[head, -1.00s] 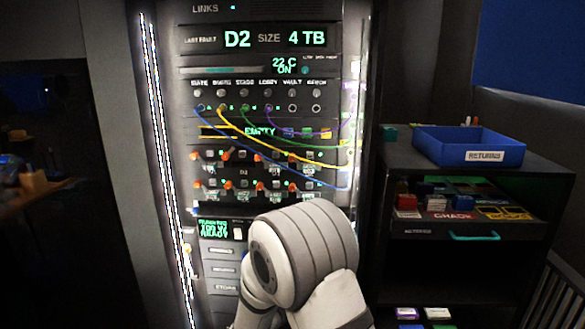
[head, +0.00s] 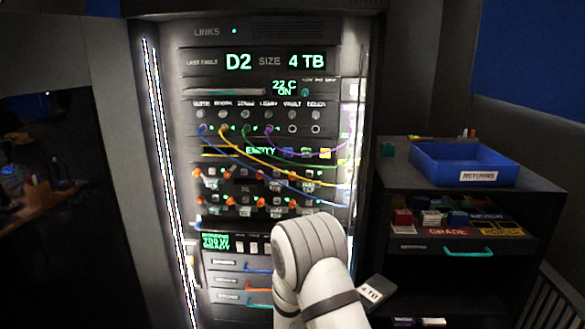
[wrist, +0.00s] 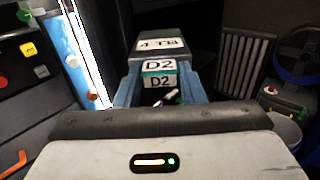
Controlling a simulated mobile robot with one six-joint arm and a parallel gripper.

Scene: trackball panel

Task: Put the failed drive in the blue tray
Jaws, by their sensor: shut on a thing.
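The drive (wrist: 158,45) labelled D2 and 4 TB is held between the blue fingers of my gripper (wrist: 158,90) in the wrist view. Its dark end with a 4 TB label also shows beside my arm, low in the head view (head: 373,293). In the head view my arm hides the gripper itself. The blue tray (head: 462,178), with a white label on its front, sits on top of the dark cabinet at right. The drive is below and left of the tray, apart from it. The tray's visible inside looks empty.
The rack (head: 270,150) reads last fault D2, size 4 TB, with coloured cables across its front. The cabinet top (head: 400,178) left of the tray is mostly clear.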

